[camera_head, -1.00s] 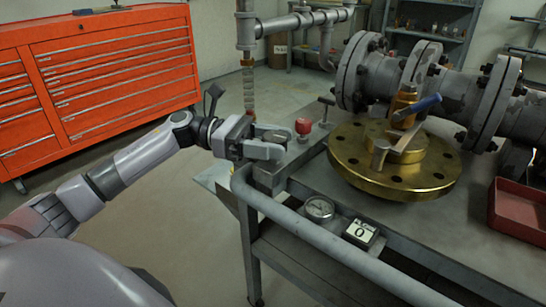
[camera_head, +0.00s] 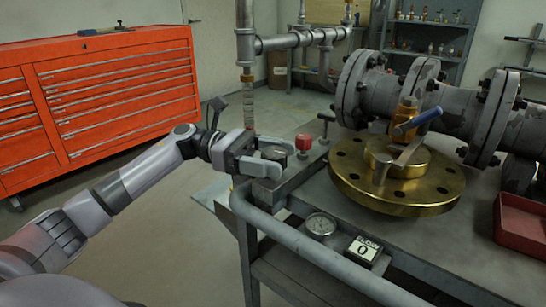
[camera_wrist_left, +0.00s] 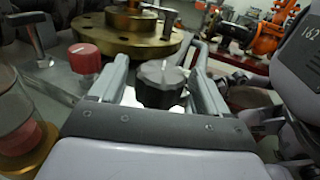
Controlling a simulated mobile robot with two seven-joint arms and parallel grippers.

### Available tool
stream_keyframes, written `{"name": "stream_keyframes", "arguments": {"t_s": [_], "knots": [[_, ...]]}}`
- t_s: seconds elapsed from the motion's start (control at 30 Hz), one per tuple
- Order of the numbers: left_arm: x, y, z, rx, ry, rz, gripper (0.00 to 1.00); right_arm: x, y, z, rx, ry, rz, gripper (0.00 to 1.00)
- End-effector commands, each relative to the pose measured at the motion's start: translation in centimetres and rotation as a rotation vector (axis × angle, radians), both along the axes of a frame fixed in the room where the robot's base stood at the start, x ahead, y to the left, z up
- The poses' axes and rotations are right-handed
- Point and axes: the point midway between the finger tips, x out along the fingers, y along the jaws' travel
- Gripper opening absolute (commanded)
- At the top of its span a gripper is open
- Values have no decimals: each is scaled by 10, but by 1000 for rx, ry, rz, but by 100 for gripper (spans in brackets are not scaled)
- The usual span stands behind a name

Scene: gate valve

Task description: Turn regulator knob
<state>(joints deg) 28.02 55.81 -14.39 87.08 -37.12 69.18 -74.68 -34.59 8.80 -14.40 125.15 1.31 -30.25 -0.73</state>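A dark grooved knob (camera_wrist_left: 160,83) with a white mark on top sits between the two fingers of my left gripper (camera_wrist_left: 158,88) in the wrist view. The fingers are apart, one on each side of it, with narrow gaps visible; I cannot tell whether either finger touches it. In the head view my left gripper (camera_head: 265,159) is at the cart's left corner, with the dark knob (camera_head: 274,153) partly hidden between its fingers. A red knob (camera_head: 303,142) stands just right of the gripper; it also shows in the wrist view (camera_wrist_left: 84,58). My right gripper is not in view.
The metal cart (camera_head: 445,258) carries a brass flange (camera_head: 400,190) with a blue-handled lever, a gauge (camera_head: 320,225), a counter reading 0 (camera_head: 363,250) and a red tray (camera_head: 520,222). A tubular rail (camera_head: 300,245) runs along its front edge. A vertical pipe (camera_head: 246,90) stands behind my gripper.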

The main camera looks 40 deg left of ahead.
Motion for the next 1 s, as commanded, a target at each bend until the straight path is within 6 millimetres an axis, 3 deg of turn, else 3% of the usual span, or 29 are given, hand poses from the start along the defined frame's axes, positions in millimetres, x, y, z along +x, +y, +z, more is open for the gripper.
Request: {"name": "stream_keyframes", "arguments": {"t_s": [0.23,0.63,1.0], "knots": [[-1,6,-1,2,2,2,76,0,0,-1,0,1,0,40],[-17,62,-1,2,2,1,76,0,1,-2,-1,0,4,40],[-19,69,0,0,-1,0,76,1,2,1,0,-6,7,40]]}}
